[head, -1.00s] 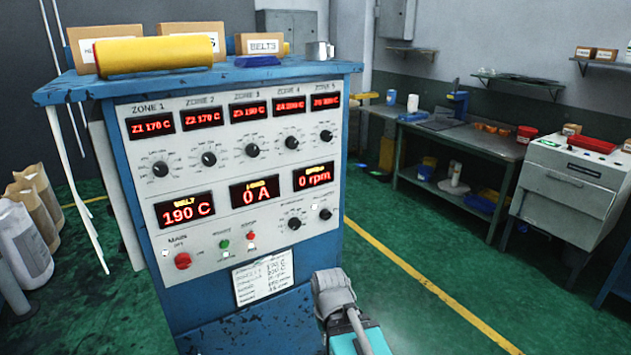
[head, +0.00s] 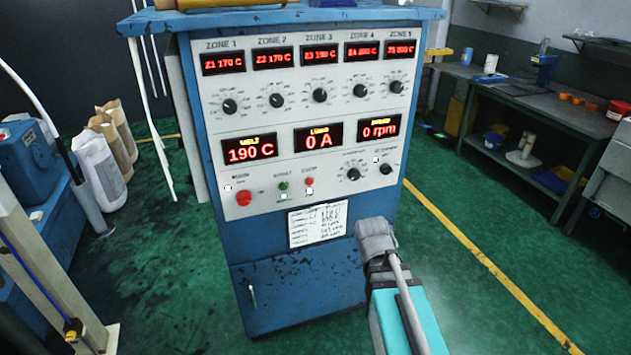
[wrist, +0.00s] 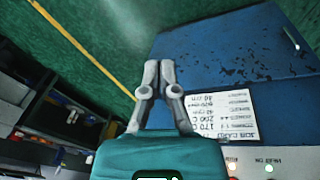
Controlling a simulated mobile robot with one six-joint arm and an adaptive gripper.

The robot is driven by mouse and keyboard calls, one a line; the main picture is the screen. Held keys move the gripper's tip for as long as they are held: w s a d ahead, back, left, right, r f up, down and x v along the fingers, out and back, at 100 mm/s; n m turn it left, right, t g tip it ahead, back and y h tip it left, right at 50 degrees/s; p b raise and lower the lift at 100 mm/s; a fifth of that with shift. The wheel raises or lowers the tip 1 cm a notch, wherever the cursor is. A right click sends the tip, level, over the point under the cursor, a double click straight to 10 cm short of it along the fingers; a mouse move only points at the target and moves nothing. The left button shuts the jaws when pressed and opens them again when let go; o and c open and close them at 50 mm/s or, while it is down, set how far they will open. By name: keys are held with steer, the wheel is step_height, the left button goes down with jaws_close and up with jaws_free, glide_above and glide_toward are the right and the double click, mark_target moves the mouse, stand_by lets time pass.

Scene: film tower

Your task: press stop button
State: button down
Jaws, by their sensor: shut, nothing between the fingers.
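The stop button is the small red button (head: 309,181) on the lower part of the grey control panel (head: 215,130), right of a small green button (head: 283,185). A reddish spot that looks like the stop button (wrist: 232,169) shows at the bottom right of the wrist view, partly cut off. My gripper (wrist: 158,64) is shut and empty, its two fingertips together. In the wrist view it is left of the job card and apart from the buttons. In the head view my arm is in front of the cabinet's lower right, and the fingertips cannot be made out.
A large red knob (head: 243,198) sits left of the green button. The job card (head: 317,224) is below the buttons on the blue cabinet (head: 290,285). A workbench (head: 540,115) stands at the right, blue machinery (head: 35,165) at the left. Green floor is clear right of the cabinet.

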mark_target(311, 184)
steer(key=w+a+r+t+h+b, duration=0.1)
steer(key=w+t+h+b, duration=0.15)
steer(key=w, duration=0.45)
steer(key=w+a+t+h+b, duration=0.1)
steer(key=w+a+t, duration=0.15)
steer(key=w, duration=0.45)
steer(key=w+a+r+t+b, duration=0.1)
steer(key=w+a+r+t, duration=0.1)
steer(key=w+a, duration=0.3)
steer(key=w+a+r+n+t+b, duration=0.1)
steer(key=w+a+r+t, duration=0.2)
steer(key=w+a+t, duration=0.1)
steer(key=shift+w+a+r+t+h+b, duration=0.15)
steer(key=shift+w+a+t+h+b, duration=0.25)
steer(key=shift+w, duration=0.4)
steer(key=shift+w, duration=0.1)
steer(key=shift+w+a, duration=0.45)
steer(key=shift+w, duration=0.9)
steer(key=shift+w+a, duration=0.5)
steer(key=shift+w, duration=0.85)
steer(key=shift+w+a, duration=0.45)
steer(key=shift+w, duration=0.9)
steer(key=shift+w+a, duration=0.25)
steer(key=shift+w, duration=0.55)
steer(key=shift+s, duration=0.2)
steer(key=shift+s+d, duration=0.25)
steer(key=shift+s, duration=0.35)
